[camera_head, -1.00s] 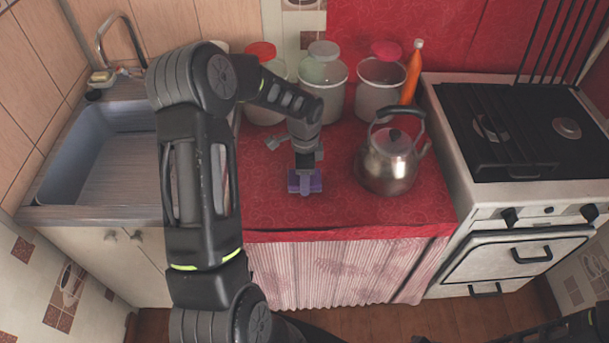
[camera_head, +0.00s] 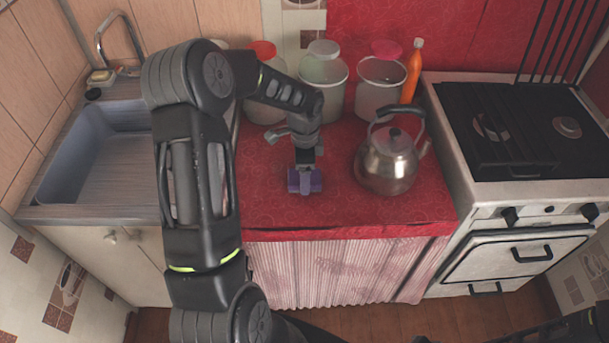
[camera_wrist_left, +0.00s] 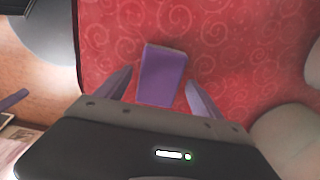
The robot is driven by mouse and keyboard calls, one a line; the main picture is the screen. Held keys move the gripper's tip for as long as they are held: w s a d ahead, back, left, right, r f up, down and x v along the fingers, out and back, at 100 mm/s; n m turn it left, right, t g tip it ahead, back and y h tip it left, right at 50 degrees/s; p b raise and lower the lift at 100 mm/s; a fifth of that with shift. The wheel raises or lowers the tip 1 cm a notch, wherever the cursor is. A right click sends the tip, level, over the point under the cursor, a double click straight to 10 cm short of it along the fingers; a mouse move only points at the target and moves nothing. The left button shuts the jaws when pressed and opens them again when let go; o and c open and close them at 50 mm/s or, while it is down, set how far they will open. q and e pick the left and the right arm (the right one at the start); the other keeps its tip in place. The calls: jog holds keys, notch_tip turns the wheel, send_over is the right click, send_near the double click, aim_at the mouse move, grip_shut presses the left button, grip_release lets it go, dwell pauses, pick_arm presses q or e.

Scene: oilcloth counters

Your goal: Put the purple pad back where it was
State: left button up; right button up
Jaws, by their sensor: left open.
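The purple pad (camera_head: 312,184) is a small block on the red oilcloth counter, to the left of the kettle. In the left wrist view the purple pad (camera_wrist_left: 162,74) lies ahead of my left gripper (camera_wrist_left: 158,88), in line with the gap between its spread fingers. My left gripper (camera_head: 305,170) is open, pointing down at the pad, and covers part of it in the head view. I cannot tell whether the fingers touch the pad.
A metal kettle (camera_head: 388,165) stands close to the right. Lidded jars (camera_head: 324,88) and an orange bottle (camera_head: 412,72) line the back. The sink (camera_head: 110,160) is at the left, the stove (camera_head: 520,125) at the right. Red oilcloth (camera_head: 380,215) is clear at the front.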

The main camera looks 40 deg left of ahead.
pick_arm(q)
notch_tip(320, 180, up, 11)
jog(key=b, duration=0.1)
jog(key=shift+f, duration=0.15)
dwell(0.8)
